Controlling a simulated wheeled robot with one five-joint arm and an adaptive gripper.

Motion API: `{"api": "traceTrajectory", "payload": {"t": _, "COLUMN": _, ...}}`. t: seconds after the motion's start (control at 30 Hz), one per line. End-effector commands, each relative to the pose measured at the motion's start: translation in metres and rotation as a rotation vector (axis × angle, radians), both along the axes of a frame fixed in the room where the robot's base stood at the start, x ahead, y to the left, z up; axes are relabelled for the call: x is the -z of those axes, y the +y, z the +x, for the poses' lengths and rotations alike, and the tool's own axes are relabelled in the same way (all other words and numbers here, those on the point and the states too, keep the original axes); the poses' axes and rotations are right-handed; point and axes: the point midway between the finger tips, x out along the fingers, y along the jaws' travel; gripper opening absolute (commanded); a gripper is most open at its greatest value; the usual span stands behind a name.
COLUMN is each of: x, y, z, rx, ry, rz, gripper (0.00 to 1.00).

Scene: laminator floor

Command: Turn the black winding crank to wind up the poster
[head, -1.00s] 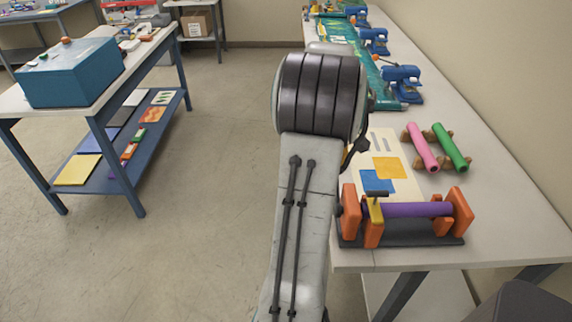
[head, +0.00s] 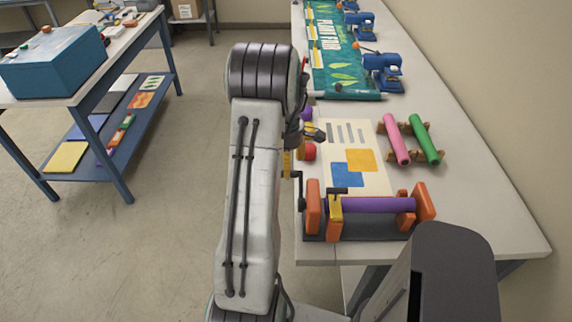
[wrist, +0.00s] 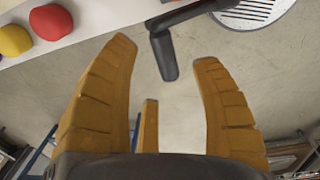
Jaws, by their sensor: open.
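The winder with orange supports (head: 425,202) and a purple roller (head: 375,204) stands at the table's front edge. Its black winding crank (head: 299,190) is on the left end, partly hidden in the head view. In the wrist view the crank's dark handle (wrist: 164,58) points toward me, between my open fingertips but not gripped. My gripper (wrist: 164,50) is open, with yellow fingers. In the head view my gripper (head: 289,162) is just beyond the crank, at the table's left edge, partly hidden by my arm. The poster (head: 382,180), cream with blue and yellow blocks, lies flat behind the roller.
A red knob-like thing (head: 309,152) lies close to my gripper; a yellow one (wrist: 14,40) shows beside it in the wrist view. Pink (head: 396,140) and green (head: 424,140) rolls lie at right. A green banner (head: 335,60) is farther back.

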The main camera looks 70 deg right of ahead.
Motion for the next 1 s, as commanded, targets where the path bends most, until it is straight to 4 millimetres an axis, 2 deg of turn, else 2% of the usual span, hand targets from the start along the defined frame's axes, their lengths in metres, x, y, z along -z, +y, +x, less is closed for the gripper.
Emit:
{"api": "traceTrajectory", "payload": {"t": 0.47, "x": 0.036, "y": -0.001, "z": 0.001, "rx": 0.0, "ry": 0.0, "rz": 0.001, "gripper": 0.59}}
{"api": "traceTrajectory", "payload": {"t": 0.9, "x": 0.04, "y": -0.001, "z": 0.001, "rx": 0.0, "ry": 0.0, "rz": 0.0, "gripper": 0.6}}
{"api": "traceTrajectory", "payload": {"t": 1.0, "x": 0.04, "y": -0.001, "z": 0.001, "rx": 0.0, "ry": 0.0, "rz": 0.0, "gripper": 0.51}}
